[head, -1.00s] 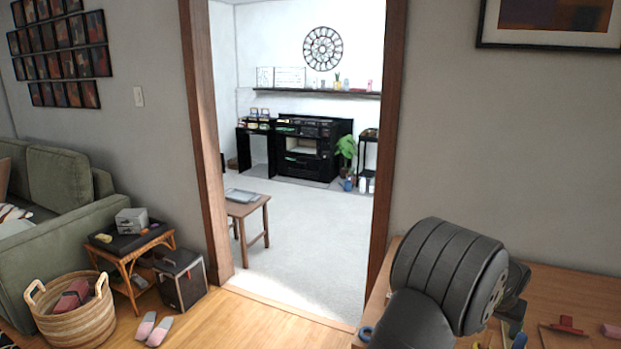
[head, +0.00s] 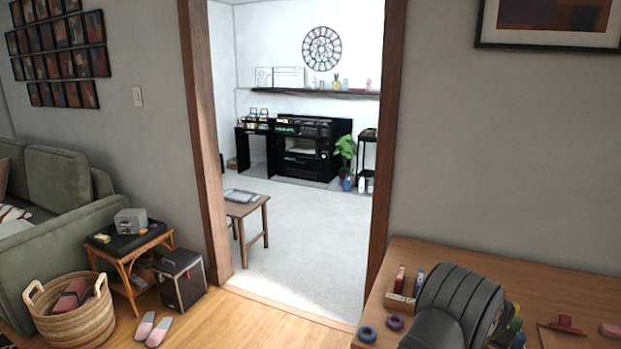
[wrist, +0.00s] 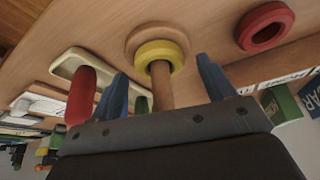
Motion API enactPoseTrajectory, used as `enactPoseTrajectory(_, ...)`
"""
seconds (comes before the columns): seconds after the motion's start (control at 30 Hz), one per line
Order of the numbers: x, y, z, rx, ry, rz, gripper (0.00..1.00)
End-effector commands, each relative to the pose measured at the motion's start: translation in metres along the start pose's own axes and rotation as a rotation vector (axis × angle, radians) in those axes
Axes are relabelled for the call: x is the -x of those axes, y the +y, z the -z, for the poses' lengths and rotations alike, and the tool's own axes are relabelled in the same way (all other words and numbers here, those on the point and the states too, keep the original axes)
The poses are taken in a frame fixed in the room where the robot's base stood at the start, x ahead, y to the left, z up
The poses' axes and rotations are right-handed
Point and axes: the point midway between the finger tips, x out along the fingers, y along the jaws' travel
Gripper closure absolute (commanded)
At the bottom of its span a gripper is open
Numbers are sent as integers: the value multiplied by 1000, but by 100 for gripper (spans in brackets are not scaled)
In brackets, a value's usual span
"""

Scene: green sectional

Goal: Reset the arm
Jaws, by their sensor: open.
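My gripper (wrist: 163,70) shows in the wrist view with its two blue fingers apart and nothing clamped between them. A wooden peg (wrist: 161,88) with a yellow ring (wrist: 160,57) around it shows between and beyond the fingers; I cannot tell how far off it is. My dark arm (head: 450,308) is folded low over the wooden table (head: 440,252) in the head view and hides the gripper there.
A red ring (wrist: 265,27) lies on the table beside the peg. A small holder (head: 398,302) with upright red and blue pieces, a blue ring (head: 367,334) and a purple ring (head: 394,322) are left of my arm. The table's back is clear.

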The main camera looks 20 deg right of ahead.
Motion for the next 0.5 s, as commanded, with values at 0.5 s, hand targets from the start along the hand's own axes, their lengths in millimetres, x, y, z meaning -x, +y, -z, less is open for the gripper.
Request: enactPoseTrajectory(0.5,69,0,32,0,3,0,25)
